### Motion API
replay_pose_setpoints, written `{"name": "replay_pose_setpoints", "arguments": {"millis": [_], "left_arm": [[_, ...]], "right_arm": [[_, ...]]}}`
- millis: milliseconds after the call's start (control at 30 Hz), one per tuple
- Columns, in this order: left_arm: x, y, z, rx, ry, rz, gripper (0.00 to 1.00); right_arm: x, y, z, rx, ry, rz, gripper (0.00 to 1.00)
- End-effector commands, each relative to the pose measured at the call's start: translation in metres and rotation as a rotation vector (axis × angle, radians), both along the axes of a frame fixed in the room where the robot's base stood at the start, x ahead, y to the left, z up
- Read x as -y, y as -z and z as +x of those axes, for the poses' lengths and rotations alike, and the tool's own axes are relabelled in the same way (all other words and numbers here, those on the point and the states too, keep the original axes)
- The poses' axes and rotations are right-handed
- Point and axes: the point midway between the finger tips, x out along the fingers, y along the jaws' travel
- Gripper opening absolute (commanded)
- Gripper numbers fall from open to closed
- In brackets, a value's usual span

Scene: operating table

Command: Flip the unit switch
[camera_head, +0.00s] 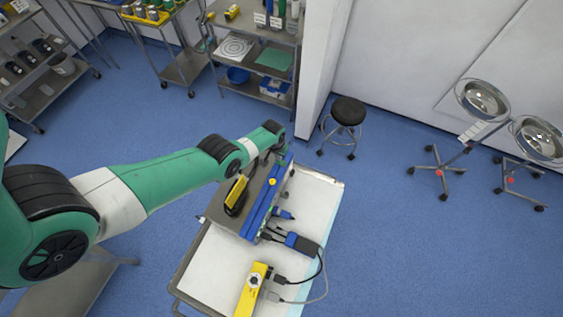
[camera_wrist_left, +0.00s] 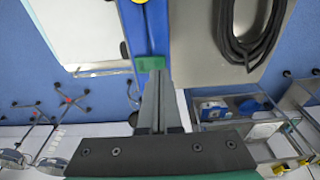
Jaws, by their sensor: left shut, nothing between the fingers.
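The unit is a grey box (camera_head: 238,217) on the white-topped table, with a blue strip (camera_head: 262,205) along it, a yellow round knob (camera_head: 272,181) and a coiled black cable on its side. In the left wrist view the blue strip (camera_wrist_left: 146,35) ends in a small green part (camera_wrist_left: 150,63); I cannot tell whether it is the switch. My left gripper (camera_head: 284,150) is at the far end of the unit. In the wrist view its fingers (camera_wrist_left: 158,78) are shut and empty, right by the green part; contact is unclear. My right gripper is out of view.
A yellow device (camera_head: 252,290) and dark plugs with cables (camera_head: 303,245) lie on the table (camera_head: 205,262). A black stool (camera_head: 348,110) and wheeled lamps (camera_head: 483,98) stand beyond to the right. A shelf cart (camera_head: 258,65) stands at the back.

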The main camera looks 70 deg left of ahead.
Motion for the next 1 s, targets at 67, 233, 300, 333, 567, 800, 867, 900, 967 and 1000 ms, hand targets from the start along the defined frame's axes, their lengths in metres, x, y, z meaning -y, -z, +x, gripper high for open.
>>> {"name": "replay_pose_setpoints", "arguments": {"millis": [67,233,300,333,567,800,867,900,967,1000], "left_arm": [[0.0,0.0,0.0,0.0,0.0,0.0,0.0],[0.0,0.0,0.0,0.0,0.0,0.0,0.0],[0.0,0.0,0.0,0.0,0.0,0.0,0.0],[0.0,0.0,0.0,0.0,0.0,0.0,0.0],[0.0,0.0026,0.0,0.0,0.0,0.0,0.0],[0.0,0.0064,0.0,0.0,0.0,0.0,0.0],[0.0,0.0073,0.0,0.0,0.0,0.0,0.0],[0.0,0.0079,0.0,0.0,0.0,0.0,0.0],[0.0,0.0088,0.0,0.0,0.0,0.0,0.0],[0.0,0.0093,0.0,0.0,0.0,0.0,0.0]], "right_arm": [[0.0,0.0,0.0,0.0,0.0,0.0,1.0],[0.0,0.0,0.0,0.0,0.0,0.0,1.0],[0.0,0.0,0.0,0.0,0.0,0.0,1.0],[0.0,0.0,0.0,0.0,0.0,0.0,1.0],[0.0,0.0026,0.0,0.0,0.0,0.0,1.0],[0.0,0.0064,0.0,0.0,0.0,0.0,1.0],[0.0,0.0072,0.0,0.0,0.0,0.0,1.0],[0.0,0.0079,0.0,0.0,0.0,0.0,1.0],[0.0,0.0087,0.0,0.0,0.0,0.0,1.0],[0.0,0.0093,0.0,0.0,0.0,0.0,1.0]]}}
